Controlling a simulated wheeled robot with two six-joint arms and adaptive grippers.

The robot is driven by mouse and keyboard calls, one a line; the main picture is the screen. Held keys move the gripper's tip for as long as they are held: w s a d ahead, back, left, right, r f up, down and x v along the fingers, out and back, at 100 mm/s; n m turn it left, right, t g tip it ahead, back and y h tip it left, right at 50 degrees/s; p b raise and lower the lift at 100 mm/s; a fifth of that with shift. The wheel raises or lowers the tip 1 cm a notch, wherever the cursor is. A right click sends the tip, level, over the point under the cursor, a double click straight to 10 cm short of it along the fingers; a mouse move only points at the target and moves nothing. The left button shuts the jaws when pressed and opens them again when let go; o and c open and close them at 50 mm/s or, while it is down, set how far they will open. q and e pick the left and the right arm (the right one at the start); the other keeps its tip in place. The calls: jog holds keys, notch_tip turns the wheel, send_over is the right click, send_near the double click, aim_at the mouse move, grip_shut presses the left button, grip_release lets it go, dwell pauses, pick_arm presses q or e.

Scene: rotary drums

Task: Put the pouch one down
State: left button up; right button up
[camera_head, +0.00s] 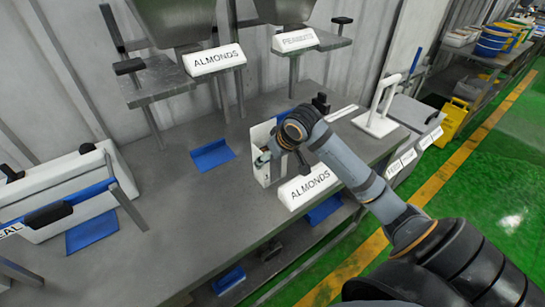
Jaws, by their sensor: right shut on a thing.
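My right gripper (265,158) is at the white open-topped box (259,134) near the middle of the table. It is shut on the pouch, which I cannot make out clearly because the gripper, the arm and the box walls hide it. The fingers are at the box opening; I cannot tell whether the pouch touches the box floor. My left gripper is not in view.
A white ALMONDS sign (308,187) stands just right of the box. A blue scoop-like tray (212,155) lies to its left. A white handled stand (377,122) is at the right. Hoppers (180,20) stand behind. The grey table (190,225) is clear at front left.

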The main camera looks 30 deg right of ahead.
jog(key=shift+f, duration=0.1)
jog(key=o, duration=1.7)
jog(key=shift+s+r, duration=0.1)
jog(key=shift+r, duration=0.25)
jog(key=shift+b+v, duration=2.45)
jog(key=shift+v, duration=3.35)
